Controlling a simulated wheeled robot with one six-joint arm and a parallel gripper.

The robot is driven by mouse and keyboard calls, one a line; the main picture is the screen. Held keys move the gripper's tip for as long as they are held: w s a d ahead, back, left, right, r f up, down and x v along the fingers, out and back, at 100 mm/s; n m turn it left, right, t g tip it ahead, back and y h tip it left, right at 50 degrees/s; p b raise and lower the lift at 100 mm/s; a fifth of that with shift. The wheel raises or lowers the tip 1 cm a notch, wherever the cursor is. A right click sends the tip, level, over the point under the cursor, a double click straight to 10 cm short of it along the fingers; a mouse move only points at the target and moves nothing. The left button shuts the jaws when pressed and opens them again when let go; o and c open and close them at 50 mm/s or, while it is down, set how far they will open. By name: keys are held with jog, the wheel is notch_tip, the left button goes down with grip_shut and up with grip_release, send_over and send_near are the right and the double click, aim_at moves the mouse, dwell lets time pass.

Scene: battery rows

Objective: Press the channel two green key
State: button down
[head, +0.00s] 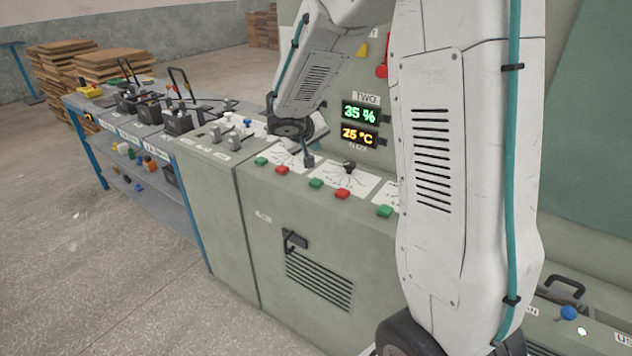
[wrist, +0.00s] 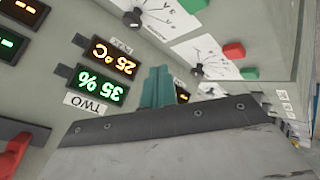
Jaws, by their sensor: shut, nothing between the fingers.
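The channel two green key (head: 316,183) is on the sloping console front, left of a red key (head: 342,194) and below a black knob (head: 350,166). Above it is the display marked TWO (head: 360,113), reading 35 % and 25 °C. In the upside-down wrist view, this green key (wrist: 193,5) is at the top edge. My gripper (wrist: 157,72) shows there as teal fingers, shut and empty. In the head view my gripper (head: 308,158) appears small and dark, above and left of the key, apart from it; my arm hides part of the console.
A workbench (head: 150,130) with batteries stands at left. The floor in front is clear.

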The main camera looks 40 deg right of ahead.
aim_at(315, 183)
jog(key=shift+f, duration=4.2)
jog(key=shift+f, duration=0.45)
jog(key=shift+f, duration=0.4)
jog(key=shift+r, duration=0.85)
jog(key=shift+r, duration=2.55)
